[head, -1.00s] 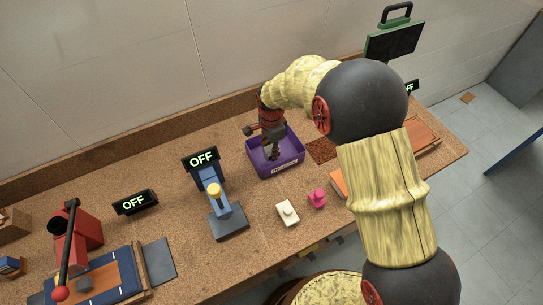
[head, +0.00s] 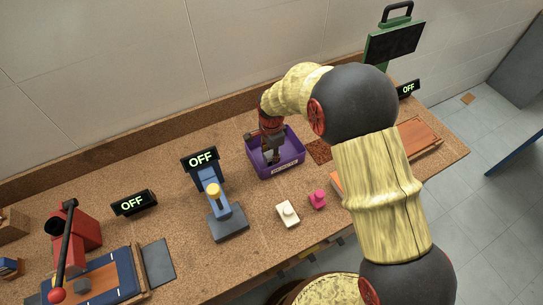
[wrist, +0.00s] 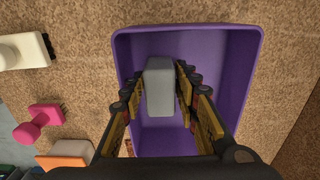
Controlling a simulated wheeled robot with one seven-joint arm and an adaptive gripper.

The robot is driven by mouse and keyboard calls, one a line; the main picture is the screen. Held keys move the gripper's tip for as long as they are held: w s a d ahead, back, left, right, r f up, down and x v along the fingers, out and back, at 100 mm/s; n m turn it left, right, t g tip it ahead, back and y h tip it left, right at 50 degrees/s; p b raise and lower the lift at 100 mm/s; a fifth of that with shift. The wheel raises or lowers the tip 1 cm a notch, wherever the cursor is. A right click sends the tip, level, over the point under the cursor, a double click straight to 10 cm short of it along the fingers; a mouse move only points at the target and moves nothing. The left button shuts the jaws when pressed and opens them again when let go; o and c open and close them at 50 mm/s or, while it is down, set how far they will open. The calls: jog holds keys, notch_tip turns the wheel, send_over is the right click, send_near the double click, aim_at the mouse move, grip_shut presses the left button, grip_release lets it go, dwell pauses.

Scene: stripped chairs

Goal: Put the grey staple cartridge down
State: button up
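The cartridge is mostly hidden there by the fingers. I cannot tell whether it touches the bin floor.
A white block with a knob (head: 288,213) and a pink piece (head: 317,199) lie in front of the bin. A blue press (head: 227,218) with an OFF sign stands to the left. An orange-topped board (head: 415,140) lies to the right.

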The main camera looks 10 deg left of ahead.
notch_tip(320, 180, up, 12)
jog(key=p, duration=0.2)
jog(key=shift+r, duration=0.15)
jog(key=s+d+r+n+t, duration=0.1)
jog(key=s+d+r+n, duration=0.15)
jog(key=d+r, duration=0.6)
jog(key=s+d+r+n+t, duration=0.15)
jog(key=s+d+r, duration=0.25)
jog(key=d+r, duration=0.45)
jog(key=s+d+r+n+t, duration=0.1)
jog(key=s+d+r+n, duration=0.1)
jog(key=s+d, duration=0.4)
jog(key=s+d+r+n+t, duration=0.2)
jog(key=s+d, duration=0.4)
jog(key=s, duration=0.6)
jog(key=r+n, duration=0.1)
jog(key=n, duration=0.1)
jog(key=shift+s+r+n, duration=0.15)
jog(key=shift+r+n, duration=0.05)
jog(key=shift+n, duration=0.1)
